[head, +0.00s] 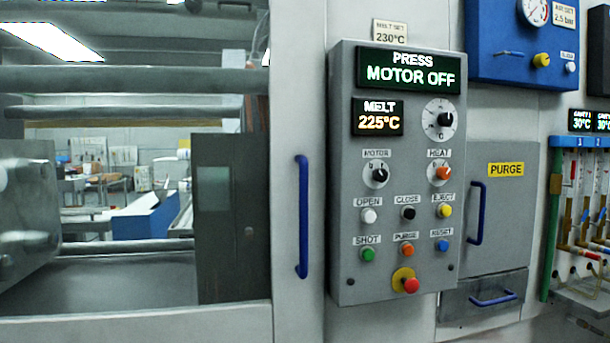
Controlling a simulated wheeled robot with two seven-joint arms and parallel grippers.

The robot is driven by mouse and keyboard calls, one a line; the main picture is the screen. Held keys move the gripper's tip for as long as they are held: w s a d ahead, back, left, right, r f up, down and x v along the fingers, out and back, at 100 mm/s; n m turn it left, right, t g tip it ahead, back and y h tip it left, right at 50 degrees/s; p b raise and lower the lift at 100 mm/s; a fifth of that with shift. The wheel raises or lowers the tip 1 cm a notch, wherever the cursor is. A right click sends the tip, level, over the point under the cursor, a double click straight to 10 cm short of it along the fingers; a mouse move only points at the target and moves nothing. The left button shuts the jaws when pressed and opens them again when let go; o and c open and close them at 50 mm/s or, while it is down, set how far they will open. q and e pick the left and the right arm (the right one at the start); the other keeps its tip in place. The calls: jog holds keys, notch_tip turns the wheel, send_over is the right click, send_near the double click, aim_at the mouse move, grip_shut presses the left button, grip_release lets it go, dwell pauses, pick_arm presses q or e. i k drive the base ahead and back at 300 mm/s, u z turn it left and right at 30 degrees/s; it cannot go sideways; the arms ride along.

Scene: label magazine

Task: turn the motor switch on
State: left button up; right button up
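The motor switch (377,174) is a round dial with a black knob, under a label reading MOTOR, on the left of the grey control panel (343,230). Its knob looks turned somewhat to the side; the marks around it are too small to read. The display (408,69) at the top of the panel reads PRESS MOTOR OFF. Neither of my grippers shows in the head view, and nothing covers the switch.
The heat knob (440,173) sits right of the motor switch. Several coloured buttons are below, with a red mushroom button (410,285) at the bottom. Blue handles (302,217) stick out left and right of the panel. The space before the panel is clear.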

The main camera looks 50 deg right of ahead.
aim_at(380, 174)
jog(key=z, duration=0.15)
jog(key=i, duration=0.95)
jog(key=z, duration=0.55)
